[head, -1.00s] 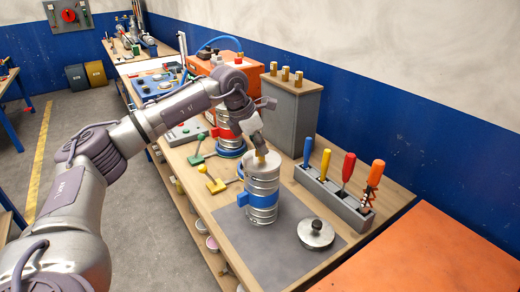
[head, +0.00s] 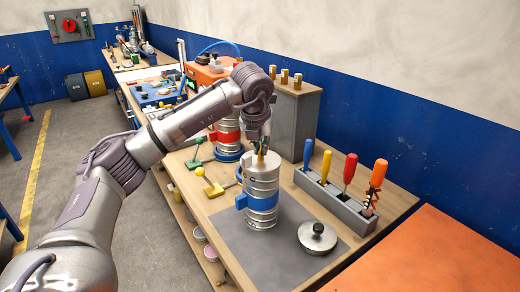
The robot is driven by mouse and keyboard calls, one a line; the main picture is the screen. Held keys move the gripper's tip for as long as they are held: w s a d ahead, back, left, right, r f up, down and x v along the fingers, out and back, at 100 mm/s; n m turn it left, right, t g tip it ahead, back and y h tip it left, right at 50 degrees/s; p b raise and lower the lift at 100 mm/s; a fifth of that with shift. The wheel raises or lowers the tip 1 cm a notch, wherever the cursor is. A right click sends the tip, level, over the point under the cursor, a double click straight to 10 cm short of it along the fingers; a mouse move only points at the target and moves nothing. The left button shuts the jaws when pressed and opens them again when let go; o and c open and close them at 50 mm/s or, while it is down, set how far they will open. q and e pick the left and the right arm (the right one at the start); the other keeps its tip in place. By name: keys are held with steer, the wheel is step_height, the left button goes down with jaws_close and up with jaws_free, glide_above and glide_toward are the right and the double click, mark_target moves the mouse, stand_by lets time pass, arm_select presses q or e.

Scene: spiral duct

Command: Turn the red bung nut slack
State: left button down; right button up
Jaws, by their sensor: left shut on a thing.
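A steel canister with a blue band (head: 263,201) stands upright on a grey mat (head: 235,242) on the bench. My left gripper (head: 262,148) is directly above its lid, pointing down, shut on a small brass-coloured fitting (head: 261,161) at the lid's top. Its fingers partly hide the fitting. A second canister with a red band (head: 225,137) stands behind, partly hidden by my left arm; its top is covered. I cannot make out a separate red nut. My right gripper is not in view.
A grey rack (head: 335,200) holds several coloured-handled tools to the right. A round steel lid with a black knob (head: 317,237) lies on the mat's right side. Yellow and green handled levers are left of the canisters. An orange surface (head: 430,250) fills the lower right.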

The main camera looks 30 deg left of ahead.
arm_select(q)
steer(key=shift+n, duration=0.5)
steer(key=shift+y, duration=0.3)
steer(key=c, duration=1.3)
jaws_free()
steer(key=shift+o, duration=0.2)
steer(key=v, duration=1.2)
steer(key=shift+w+r, duration=0.1)
